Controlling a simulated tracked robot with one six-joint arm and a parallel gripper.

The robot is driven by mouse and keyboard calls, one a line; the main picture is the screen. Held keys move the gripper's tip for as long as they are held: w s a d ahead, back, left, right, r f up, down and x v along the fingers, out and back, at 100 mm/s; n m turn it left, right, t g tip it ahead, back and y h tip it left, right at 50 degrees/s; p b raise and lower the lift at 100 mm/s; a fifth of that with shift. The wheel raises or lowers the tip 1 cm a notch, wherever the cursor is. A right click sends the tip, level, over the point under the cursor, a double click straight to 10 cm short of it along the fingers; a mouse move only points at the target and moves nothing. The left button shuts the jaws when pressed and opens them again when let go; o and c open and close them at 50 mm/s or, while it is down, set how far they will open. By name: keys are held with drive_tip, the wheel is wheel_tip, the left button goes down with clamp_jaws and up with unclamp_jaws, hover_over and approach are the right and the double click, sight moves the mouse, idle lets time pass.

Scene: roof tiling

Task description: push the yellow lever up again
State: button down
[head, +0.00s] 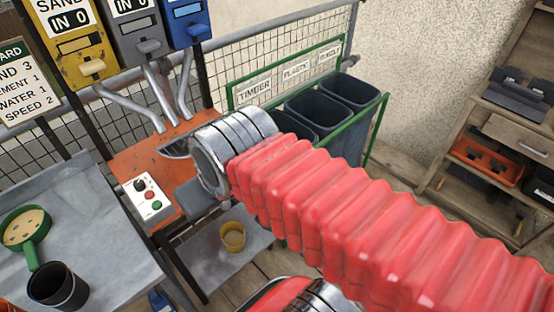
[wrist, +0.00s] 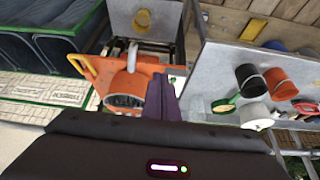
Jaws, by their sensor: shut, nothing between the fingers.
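The yellow lever (head: 92,68) sticks out at the lower front of the yellow sand dispenser (head: 75,35), at the top left of the head view. I cannot tell surely whether it is up or down. My gripper (wrist: 163,84) shows in the wrist view as dark fingers, shut and empty, near an orange drum (wrist: 128,88). In the head view my arm hides most of the gripper. It is to the right of the yellow lever and lower, apart from it. The yellow lever cannot be made out in the wrist view.
Grey (head: 148,47) and blue (head: 198,30) levers stand right of the yellow one. Pipes run down to an orange bench with a button box (head: 147,197). A grey table (head: 90,205) holds a green-handled pan and a dark cup. Bins (head: 350,90) stand behind my arm.

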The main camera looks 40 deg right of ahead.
drive_tip(key=shift+f, duration=0.1)
drive_tip(key=w+d+f+m+y, duration=0.3)
drive_tip(key=f+m+y, duration=0.1)
drive_tip(key=f+m, duration=0.35)
drive_tip(key=w+d+f+m+y, duration=0.35)
drive_tip(key=f+m, duration=0.25)
drive_tip(key=m, duration=0.3)
drive_tip(key=s+d+f+m+t+h, duration=0.1)
drive_tip(key=d+f+m+t+h, duration=0.2)
drive_tip(key=d+m, duration=0.6)
drive_tip(key=s+d+f+m+t+h, duration=0.2)
drive_tip(key=d+f+m+t+h, duration=0.2)
drive_tip(key=d, duration=1.2)
wheel_tip(320, 180, down, 4)
drive_tip(key=m+t, duration=0.2)
drive_tip(key=m, duration=0.4)
drive_tip(key=shift+f, duration=0.15)
drive_tip(key=shift+w+a, duration=0.1)
drive_tip(key=shift+w, duration=0.05)
